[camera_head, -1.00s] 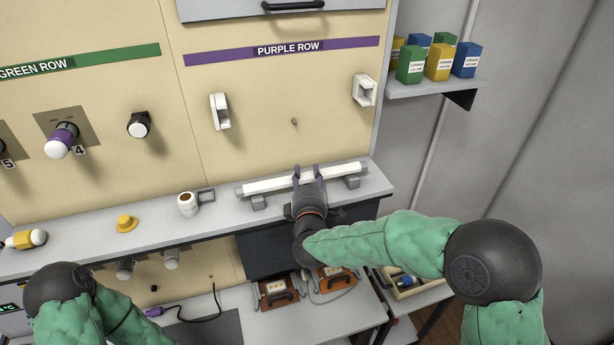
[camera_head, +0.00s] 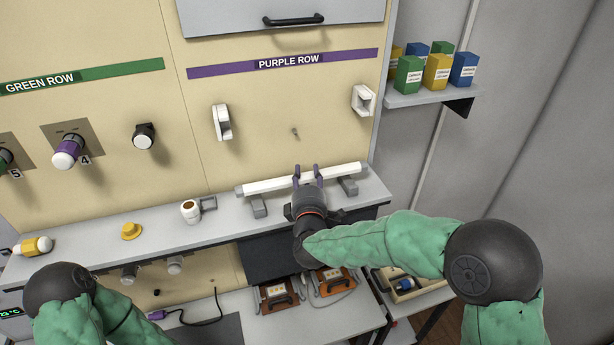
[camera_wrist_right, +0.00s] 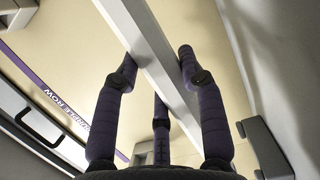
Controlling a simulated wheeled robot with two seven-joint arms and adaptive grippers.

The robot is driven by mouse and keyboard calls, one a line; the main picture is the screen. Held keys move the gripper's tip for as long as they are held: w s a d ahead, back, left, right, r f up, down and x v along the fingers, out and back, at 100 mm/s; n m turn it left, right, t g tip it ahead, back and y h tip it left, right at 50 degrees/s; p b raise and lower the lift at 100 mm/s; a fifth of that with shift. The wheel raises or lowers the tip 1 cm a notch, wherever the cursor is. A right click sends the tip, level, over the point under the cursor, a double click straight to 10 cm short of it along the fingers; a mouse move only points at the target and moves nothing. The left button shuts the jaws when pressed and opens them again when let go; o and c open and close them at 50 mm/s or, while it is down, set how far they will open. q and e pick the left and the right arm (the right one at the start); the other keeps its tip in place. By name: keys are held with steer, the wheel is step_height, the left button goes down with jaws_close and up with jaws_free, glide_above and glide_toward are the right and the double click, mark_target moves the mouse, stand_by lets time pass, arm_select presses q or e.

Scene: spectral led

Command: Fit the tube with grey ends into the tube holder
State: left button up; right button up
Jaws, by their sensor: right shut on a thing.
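The white tube with grey ends (camera_head: 275,184) is held roughly level, a little above two grey rests (camera_head: 258,206) on the shelf. My right gripper (camera_head: 307,172) is shut on the tube near its middle. In the right wrist view, the purple fingers (camera_wrist_right: 158,72) straddle the tube (camera_wrist_right: 148,45). The tube holder is two white wall clips below the purple row label: a left clip (camera_head: 221,122) and a right clip (camera_head: 363,100). Both are empty and higher than the tube. My left gripper is out of view; only part of that arm shows.
A small peg (camera_head: 295,132) sticks out of the wall between the clips. A white cup-like part (camera_head: 190,211) and a yellow knob (camera_head: 131,231) are left on the shelf (camera_head: 160,225). Boxes stand on a side shelf (camera_head: 430,96) at right. A cabinet (camera_head: 270,16) hangs above.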

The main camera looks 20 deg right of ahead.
steer(key=shift+r, duration=0.1)
steer(key=shift+s+r+p, duration=0.25)
steer(key=shift+r+p, duration=0.5)
steer(key=shift+r, duration=0.05)
steer(key=shift+s+r+p, duration=0.25)
steer(key=shift+r+p, duration=0.55)
steer(key=shift+r, duration=0.05)
steer(key=shift+s+r+p, duration=0.25)
steer(key=shift+r+p, duration=0.5)
steer(key=shift+r, duration=0.05)
step_height(320, 180, up, 12)
steer(key=p, duration=0.6)
steer(key=shift+o, duration=1)
jaws_close()
